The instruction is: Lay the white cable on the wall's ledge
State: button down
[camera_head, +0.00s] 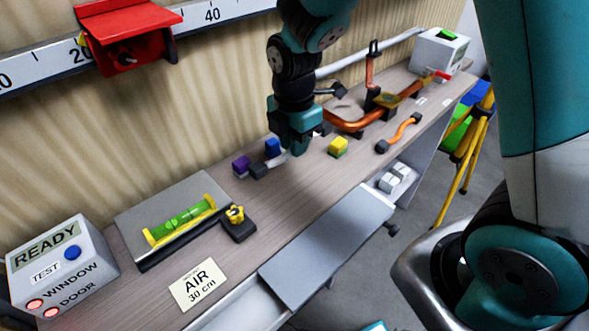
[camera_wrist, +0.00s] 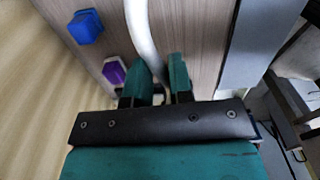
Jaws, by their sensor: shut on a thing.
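The white cable (camera_wrist: 142,38) runs down between the two fingers of my gripper (camera_wrist: 166,85) in the wrist view. In the head view my gripper (camera_head: 287,150) is low over the bench, with a short pale piece of the cable (camera_head: 278,160) and a dark end (camera_head: 259,171) just beside it. My gripper is shut on the cable; its fingers and body hide much of it. I cannot tell whether the cable touches the bench. The wooden wall (camera_head: 190,110) rises behind the bench; I cannot clearly pick out its ledge.
A red unit (camera_head: 128,35) juts from the wall.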

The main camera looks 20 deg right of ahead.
aim_at(295, 181)
notch_tip(295, 181, down, 9)
jog(key=shift+r, duration=0.2)
dwell(0.3)
jog(key=c, duration=1)
grip_release()
jog(key=shift+f, duration=0.1)
notch_tip(295, 181, up, 11)
jog(key=shift+f, duration=0.1)
jog(key=shift+s+r, duration=0.1)
jog(key=shift+r, duration=0.7)
jog(key=s+a+r+m+y, duration=0.1)
jog(key=s+r+m, duration=0.2)
jog(key=s+m, duration=0.2)
jog(key=s+a+r+m+y, duration=0.1)
jog(key=s+a+r+m, duration=0.1)
jog(key=s+r+m, duration=0.2)
jog(key=s+a+r+m+y, duration=0.2)
jog(key=s+m, duration=0.3)
jog(key=s, duration=0.4)
jog(key=shift+s+r+m, duration=0.3)
jog(key=shift+s+r, duration=0.05)
jog(key=shift+r, duration=0.35)
